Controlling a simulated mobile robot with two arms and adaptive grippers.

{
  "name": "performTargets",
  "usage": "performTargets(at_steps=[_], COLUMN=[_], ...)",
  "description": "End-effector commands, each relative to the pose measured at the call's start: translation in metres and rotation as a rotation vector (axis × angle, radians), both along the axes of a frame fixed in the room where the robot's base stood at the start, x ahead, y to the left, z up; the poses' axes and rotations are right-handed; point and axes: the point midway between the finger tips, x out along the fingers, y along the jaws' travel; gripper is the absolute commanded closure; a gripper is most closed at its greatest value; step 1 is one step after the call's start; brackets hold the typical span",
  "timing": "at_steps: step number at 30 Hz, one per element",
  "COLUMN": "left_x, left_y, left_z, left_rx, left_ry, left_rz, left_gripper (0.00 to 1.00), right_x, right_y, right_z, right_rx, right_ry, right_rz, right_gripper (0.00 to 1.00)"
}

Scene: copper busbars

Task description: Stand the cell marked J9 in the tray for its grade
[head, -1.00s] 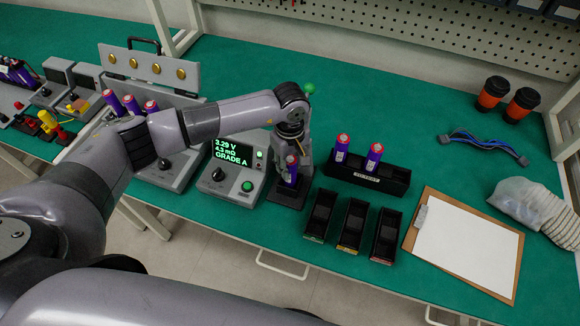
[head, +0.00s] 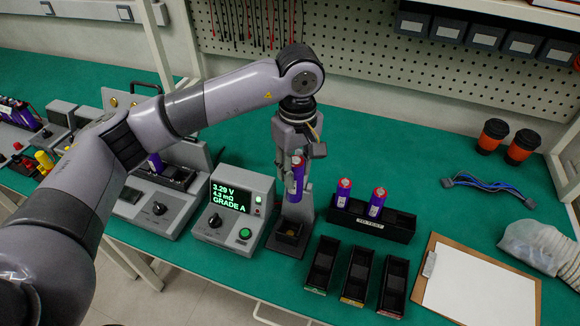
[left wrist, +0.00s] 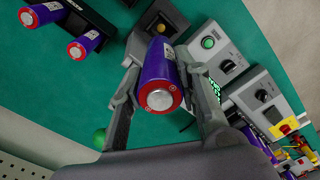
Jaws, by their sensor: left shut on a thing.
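My left gripper (head: 297,168) is shut on a purple cell (head: 295,182) with a red-ringed top and holds it upright above the tester's black socket (head: 288,238). The cell shows end-on between the fingers in the left wrist view (left wrist: 161,75). Its mark cannot be read. The tester (head: 235,208) displays 3.29 V, 4.3 mΩ and GRADE A. Three empty black trays stand in front: one with a green label (head: 315,290), one with a yellow label (head: 352,301), one with a red label (head: 389,313). My right gripper is not in view.
A black rack (head: 400,233) behind the trays holds two purple cells (head: 377,202). A clipboard (head: 478,285) lies right of the trays. Two cups (head: 492,136), a cable bundle (head: 490,188) and a bag (head: 538,247) are farther right. A charger-like unit (head: 160,200) stands left of the tester.

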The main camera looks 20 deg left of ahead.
Motion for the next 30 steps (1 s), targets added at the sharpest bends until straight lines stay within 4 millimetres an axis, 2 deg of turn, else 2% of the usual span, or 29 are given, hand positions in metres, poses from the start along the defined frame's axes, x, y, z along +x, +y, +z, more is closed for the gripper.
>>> performTargets(at_steps=[1,6,12,17,30], left_x=[-0.01,-0.047,-0.089,-0.1,-0.1], left_y=[-0.013,-0.054,-0.088,-0.096,-0.096], left_z=[-0.007,-0.055,-0.091,-0.104,-0.142], left_rx=[0.008,0.017,-0.007,-0.016,-0.016], left_ry=[0.008,0.004,0.001,0.0,0.001], left_rz=[-0.006,-0.004,-0.012,-0.012,-0.012], left_gripper=[1.0,1.0,1.0,1.0,1.0], right_x=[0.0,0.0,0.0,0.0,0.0], right_y=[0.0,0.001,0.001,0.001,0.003], right_z=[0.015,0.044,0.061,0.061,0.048], right_rx=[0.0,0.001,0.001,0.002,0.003], right_ry=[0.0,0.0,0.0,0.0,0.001], right_rz=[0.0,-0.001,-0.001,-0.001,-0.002], right_gripper=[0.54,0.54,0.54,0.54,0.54])
